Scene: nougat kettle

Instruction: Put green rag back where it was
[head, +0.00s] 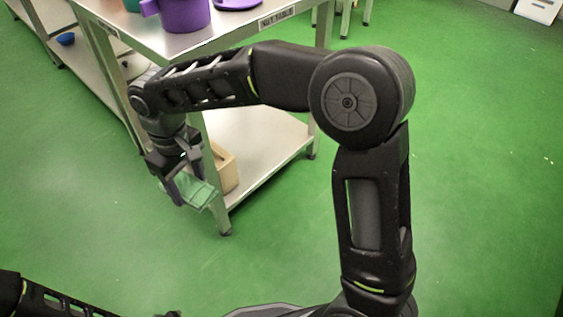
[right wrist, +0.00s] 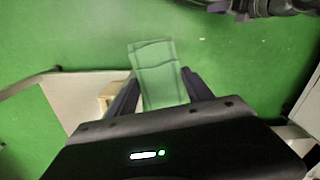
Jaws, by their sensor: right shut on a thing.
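The green rag (head: 199,194) hangs from my right gripper (head: 186,184), in front of the near leg of a metal table and beside its lower shelf. In the right wrist view the rag (right wrist: 158,72) lies between the two dark fingers, which are shut on it, and sticks out beyond them as a flat, creased strip. The rag looks clear of the shelf and floor, though the exact gap cannot be told. Of my left arm only dark links show at the bottom left; its gripper is not seen.
The metal table (head: 222,38) carries a purple pot (head: 186,15) and a purple lid (head: 237,3). A light wooden box (head: 225,168) stands on its lower shelf (head: 265,145), close to the gripper. A blue bowl (head: 66,39) sits at far left. Green floor is open at right.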

